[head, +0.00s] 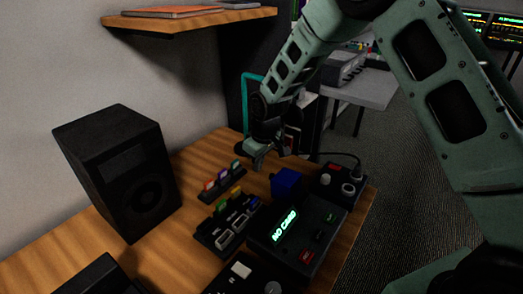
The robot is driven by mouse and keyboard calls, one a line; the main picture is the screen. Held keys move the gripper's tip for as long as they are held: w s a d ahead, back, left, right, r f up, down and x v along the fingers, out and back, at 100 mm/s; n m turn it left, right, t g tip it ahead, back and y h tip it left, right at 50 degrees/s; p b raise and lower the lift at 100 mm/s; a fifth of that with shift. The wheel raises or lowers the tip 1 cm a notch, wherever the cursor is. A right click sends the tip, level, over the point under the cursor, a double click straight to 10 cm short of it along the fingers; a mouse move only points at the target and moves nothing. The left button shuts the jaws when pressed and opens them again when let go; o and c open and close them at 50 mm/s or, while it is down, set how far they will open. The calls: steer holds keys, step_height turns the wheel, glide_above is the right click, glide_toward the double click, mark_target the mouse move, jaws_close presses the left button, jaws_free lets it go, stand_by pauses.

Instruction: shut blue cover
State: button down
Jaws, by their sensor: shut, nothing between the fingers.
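The blue cover (286,181) stands raised at the back edge of a black box (283,239) whose lit display reads "NO CARD". I cannot tell its exact tilt. My gripper (258,164) is shut and empty, a little to the left of and behind the cover in the picture. It looks apart from the cover, above the table's far part. Whatever lies under the cover is hidden from this view.
Racks of small coloured pieces (222,183) stand left of the box on the wooden table (190,157). A black device with knobs (341,182) and a cable is at right. A black speaker (117,170) stands at left. A wooden shelf (185,19) hangs above.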

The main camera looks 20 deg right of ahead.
mark_target(283, 184)
steer(key=shift+s+d+f+p, duration=0.15)
steer(key=shift+s+d, duration=0.2)
steer(key=shift+s, duration=0.2)
steer(key=shift+s+d+r+p, duration=0.15)
steer(key=shift+s+d, duration=0.15)
steer(key=shift+s, duration=0.2)
steer(key=shift+s+d+f+p, duration=0.15)
steer(key=shift+s+d, duration=0.2)
steer(key=shift+s, duration=0.2)
steer(key=shift+r, duration=0.2)
